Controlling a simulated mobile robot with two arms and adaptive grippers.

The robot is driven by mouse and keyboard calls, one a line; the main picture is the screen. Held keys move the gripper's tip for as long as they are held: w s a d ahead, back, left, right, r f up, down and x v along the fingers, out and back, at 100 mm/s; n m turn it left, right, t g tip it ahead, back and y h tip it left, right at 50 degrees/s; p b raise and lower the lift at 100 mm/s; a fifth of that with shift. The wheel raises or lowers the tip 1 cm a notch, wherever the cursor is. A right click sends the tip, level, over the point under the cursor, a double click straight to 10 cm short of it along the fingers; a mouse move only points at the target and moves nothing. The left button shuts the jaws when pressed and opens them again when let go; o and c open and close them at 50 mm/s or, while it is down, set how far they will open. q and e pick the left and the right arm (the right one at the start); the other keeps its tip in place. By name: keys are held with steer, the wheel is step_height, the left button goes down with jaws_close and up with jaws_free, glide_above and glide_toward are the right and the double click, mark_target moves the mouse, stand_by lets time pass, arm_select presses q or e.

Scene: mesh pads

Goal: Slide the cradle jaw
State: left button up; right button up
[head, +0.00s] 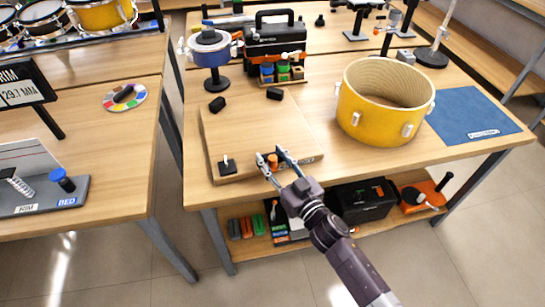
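A wooden cradle board (255,130) lies on the middle workbench. Black blocks stand on it: two near its far side (217,104) and (274,93), and one with a pale upright part at the front left (227,165). A small orange knob (272,161) sits near the board's front right; I cannot tell for certain which piece is the jaw. My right gripper (268,154) reaches in from the front with its fingers apart, on either side of the orange knob. Whether a finger touches it is unclear, and the fingers hide part of the area. My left gripper is not in view.
A yellow drum shell (378,112) stands right of the board, beside a blue mat (473,116). A blue drum on a stand (211,52) and a black toolbox (275,39) are behind. A lower shelf (250,248) holds cases. Another bench (110,150) is at left, across a gap.

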mark_target(270, 162)
jaws_close()
stand_by(0.3)
steer(key=v, duration=0.1)
steer(key=p+v, duration=0.1)
steer(key=v, duration=0.1)
steer(key=a+p+v, duration=0.1)
steer(key=v, duration=0.1)
steer(key=shift+s, duration=0.25)
jaws_free()
